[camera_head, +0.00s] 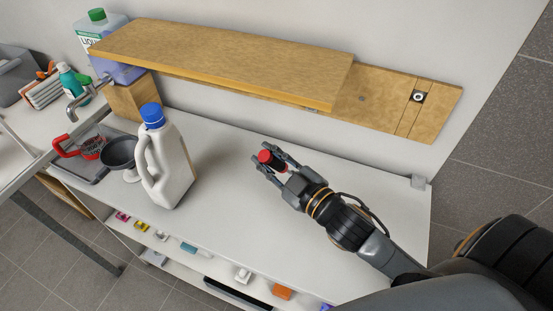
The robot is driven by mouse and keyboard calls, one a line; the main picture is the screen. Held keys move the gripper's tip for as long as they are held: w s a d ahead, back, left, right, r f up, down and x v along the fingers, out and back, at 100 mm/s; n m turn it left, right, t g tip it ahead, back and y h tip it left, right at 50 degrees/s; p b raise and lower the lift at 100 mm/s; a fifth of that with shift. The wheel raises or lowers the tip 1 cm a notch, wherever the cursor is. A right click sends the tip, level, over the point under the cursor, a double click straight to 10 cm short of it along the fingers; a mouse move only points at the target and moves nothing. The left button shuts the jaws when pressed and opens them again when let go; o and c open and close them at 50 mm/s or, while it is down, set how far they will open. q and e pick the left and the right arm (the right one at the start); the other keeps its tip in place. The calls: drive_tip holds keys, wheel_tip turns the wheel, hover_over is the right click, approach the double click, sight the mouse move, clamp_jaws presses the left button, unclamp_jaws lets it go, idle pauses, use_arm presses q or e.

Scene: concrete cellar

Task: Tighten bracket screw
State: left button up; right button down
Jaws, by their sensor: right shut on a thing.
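A round metallic screw (418,96) sits in a dark recess on the right end of the wooden wall board (380,100). My right gripper (269,163) is above the white bench, well to the left of and below the screw in the picture. It is shut on a small red and black object (268,157) whose red part stands up between the fingers. The object's lower part is hidden by the fingers, so I cannot tell what tool it is. My left gripper is not in view.
A wooden shelf (220,55) juts out above the bench (330,240). A white jug with a blue cap (172,165) stands left of my right gripper. The bench between gripper and wall is clear.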

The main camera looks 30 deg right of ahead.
sight(281, 166)
drive_tip(key=n+y, duration=0.1)
drive_tip(key=n, duration=0.1)
drive_tip(key=n+g+y, duration=0.1)
drive_tip(key=n, duration=0.2)
drive_tip(key=shift+s+p, duration=0.1)
drive_tip(key=shift+p, duration=0.2)
drive_tip(key=n, duration=0.1)
drive_tip(key=n+y, duration=0.1)
drive_tip(key=n, duration=0.1)
drive_tip(key=shift+s+d+f+n+g, duration=0.1)
drive_tip(key=shift+d+f+n+g, duration=0.05)
drive_tip(key=shift+n+g, duration=0.2)
drive_tip(key=n, duration=0.1)
drive_tip(key=n+g+y+p, duration=0.1)
drive_tip(key=n, duration=0.1)
drive_tip(key=shift+s+d+f, duration=0.15)
drive_tip(key=shift+d, duration=0.15)
drive_tip(key=n+y, duration=0.1)
drive_tip(key=d+n+g+y, duration=0.1)
drive_tip(key=n, duration=0.1)
drive_tip(key=n+y, duration=0.1)
drive_tip(key=n, duration=0.1)
drive_tip(key=shift+s+d+f+g, duration=0.15)
drive_tip(key=shift+s+f+g, duration=0.1)
drive_tip(key=shift+s+f, duration=0.15)
